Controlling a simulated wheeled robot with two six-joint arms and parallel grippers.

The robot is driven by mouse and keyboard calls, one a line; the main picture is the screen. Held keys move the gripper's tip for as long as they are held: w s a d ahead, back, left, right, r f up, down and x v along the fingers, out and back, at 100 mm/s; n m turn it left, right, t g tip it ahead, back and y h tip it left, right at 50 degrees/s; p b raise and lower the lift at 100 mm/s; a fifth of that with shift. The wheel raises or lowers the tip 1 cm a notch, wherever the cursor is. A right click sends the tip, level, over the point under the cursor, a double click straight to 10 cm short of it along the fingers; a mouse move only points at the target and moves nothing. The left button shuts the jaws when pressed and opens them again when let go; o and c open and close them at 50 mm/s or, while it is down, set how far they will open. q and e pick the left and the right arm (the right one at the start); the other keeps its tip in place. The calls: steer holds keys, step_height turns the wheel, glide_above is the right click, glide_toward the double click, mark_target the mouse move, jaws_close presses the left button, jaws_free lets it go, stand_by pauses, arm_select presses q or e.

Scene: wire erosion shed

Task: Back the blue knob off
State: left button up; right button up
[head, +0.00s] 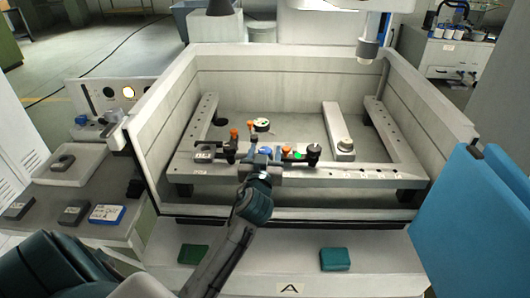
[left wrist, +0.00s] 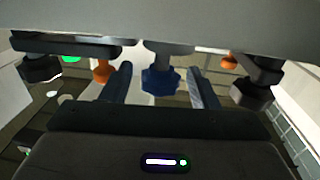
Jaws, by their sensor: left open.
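The blue knob (left wrist: 161,82) hangs below a pale grey bar in the left wrist view, with a lobed rim. In the head view a blue knob (head: 266,151) shows just beyond my left gripper (head: 262,160). The left gripper (left wrist: 161,88) is open, with one dark finger on each side of the blue knob. Gaps show between the knob and both fingers, so it seems not to be gripped. The right gripper is in neither view.
Orange knobs (head: 287,149) and black knobs (head: 313,150) stand near the blue one on the fixture. The tank wall (head: 160,130) surrounds the frame. Green blocks (head: 335,259) lie on the front ledge. A blue panel (head: 480,215) stands at the right.

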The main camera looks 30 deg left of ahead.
arm_select(q)
steer(key=b+v, duration=0.2)
steer(key=v, duration=0.8)
steer(key=shift+b, duration=0.4)
steer(key=shift+s+d+f, duration=0.1)
steer(key=shift+d+f, duration=0.05)
steer(key=s+d+f+m+g+h, duration=0.2)
steer(key=s+f+m+g+h, duration=0.3)
steer(key=s+f, duration=0.65)
steer(key=s+d+f+m+g+h, duration=0.1)
steer(key=s+d+f+g+h, duration=0.1)
steer(key=s+f+g, duration=0.8)
step_height(320, 180, down, 32)
steer(key=s+a+t, duration=0.1)
steer(key=a, duration=0.2)
steer(key=s+f+g, duration=0.1)
steer(key=s+f, duration=1.7)
steer(key=shift+a+f, duration=0.15)
steer(key=shift+a, duration=0.25)
